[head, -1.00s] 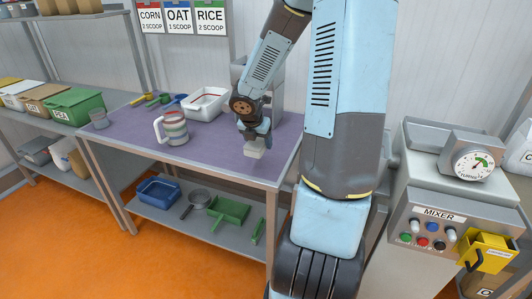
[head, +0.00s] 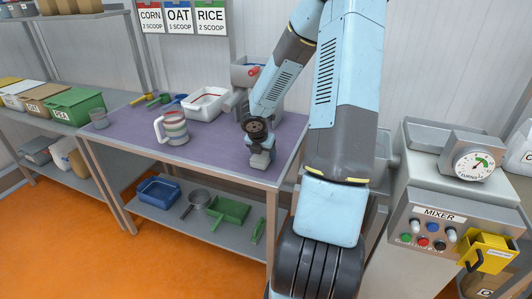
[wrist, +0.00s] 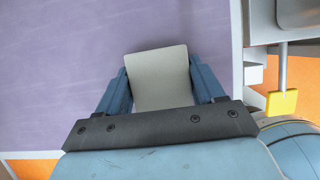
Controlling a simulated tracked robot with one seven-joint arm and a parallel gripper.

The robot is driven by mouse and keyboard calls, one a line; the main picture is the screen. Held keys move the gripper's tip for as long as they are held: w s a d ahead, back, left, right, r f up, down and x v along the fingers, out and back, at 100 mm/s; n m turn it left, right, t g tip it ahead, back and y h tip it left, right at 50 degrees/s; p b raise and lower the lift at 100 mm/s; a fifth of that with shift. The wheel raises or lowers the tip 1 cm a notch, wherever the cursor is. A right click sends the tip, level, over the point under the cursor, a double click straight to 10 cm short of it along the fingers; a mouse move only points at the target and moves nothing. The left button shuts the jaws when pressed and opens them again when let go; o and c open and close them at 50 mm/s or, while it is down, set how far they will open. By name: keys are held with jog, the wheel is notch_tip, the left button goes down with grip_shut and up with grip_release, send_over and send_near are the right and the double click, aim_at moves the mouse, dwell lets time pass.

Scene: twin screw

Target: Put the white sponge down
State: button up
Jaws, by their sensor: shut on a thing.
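The white sponge (wrist: 160,78) is a pale, flat block. In the wrist view it sits between the two blue fingers of my gripper (wrist: 162,85), which are shut on it. In the head view my gripper (head: 261,160) is low over the right part of the purple table top (head: 215,148), near its front right corner. The sponge is mostly hidden there by the gripper. I cannot tell whether its underside touches the table.
Several coloured scoops lie behind the mug. A grey machine (head: 243,77) stands behind my arm. The mixer (head: 438,213) is at the right. The front middle of the table is clear.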

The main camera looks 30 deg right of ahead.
aim_at(258, 159)
jog(key=shift+f, duration=0.1)
jog(key=o, duration=1)
jog(key=s+a+r+m, duration=0.4)
jog(key=s+r+m, duration=0.1)
jog(key=r, duration=0.3)
jog(key=s+a+r+m+h, duration=0.1)
jog(key=s+a+r+m, duration=0.35)
jog(key=r, duration=0.45)
jog(key=s+a+r+m, duration=0.4)
jog(key=r+m, duration=0.1)
jog(key=r, duration=0.3)
jog(key=s+a+r+m+t+y, duration=0.1)
jog(key=s+a+r+m+y, duration=0.1)
jog(key=s+m, duration=0.3)
jog(key=s+a+r+m+t+y, duration=0.1)
jog(key=s+a+r+m, duration=0.3)
jog(key=s, duration=0.4)
jog(key=shift+r+m+t+y, duration=0.4)
jog(key=shift+r+m+y, duration=0.15)
jog(key=shift+m+y, duration=0.4)
